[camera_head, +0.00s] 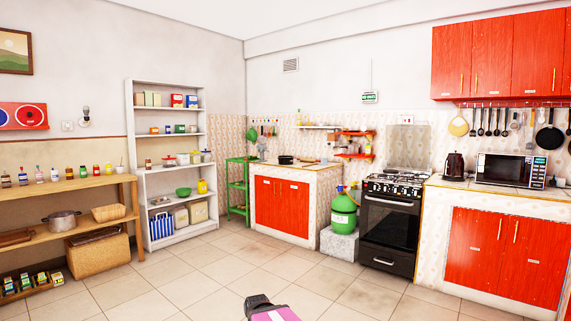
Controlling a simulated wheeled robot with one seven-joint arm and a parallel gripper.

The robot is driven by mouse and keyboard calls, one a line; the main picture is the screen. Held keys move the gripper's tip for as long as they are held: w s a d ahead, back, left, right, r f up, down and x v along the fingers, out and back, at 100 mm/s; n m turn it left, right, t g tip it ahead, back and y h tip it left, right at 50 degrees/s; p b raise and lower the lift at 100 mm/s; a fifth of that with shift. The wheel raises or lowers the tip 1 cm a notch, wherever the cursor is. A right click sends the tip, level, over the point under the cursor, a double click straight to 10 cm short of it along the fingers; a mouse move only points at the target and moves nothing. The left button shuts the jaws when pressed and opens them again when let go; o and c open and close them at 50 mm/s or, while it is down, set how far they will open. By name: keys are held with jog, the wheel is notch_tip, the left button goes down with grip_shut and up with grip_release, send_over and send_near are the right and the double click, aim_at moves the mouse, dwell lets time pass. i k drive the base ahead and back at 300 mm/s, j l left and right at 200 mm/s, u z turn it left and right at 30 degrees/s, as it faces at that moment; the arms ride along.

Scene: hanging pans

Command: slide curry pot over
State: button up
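A silver pot (62,221) with a lid and side handles stands on the middle level of the wooden shelf unit (100,225) at the left. A dark pan or pot (286,160) sits on the small tiled counter in the back corner. I cannot tell by looks which one is the curry pot. A black and magenta part of my arm, with what seems to be my gripper (258,302), shows at the bottom middle. It is over the floor, far from both pots. Its fingers cannot be made out, and nothing is seen held.
A wicker basket (108,212) stands right of the silver pot and a dark board (15,238) left of it. Bottles line the level above. A black stove (390,222), green gas cylinder (343,215) and red-doored counters stand at the right. The tiled floor (240,265) is clear.

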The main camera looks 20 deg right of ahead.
aim_at(283, 159)
jog(key=i+l+z, duration=0.3)
jog(key=i, duration=0.7)
jog(key=i+z, duration=0.3)
jog(key=i, duration=0.7)
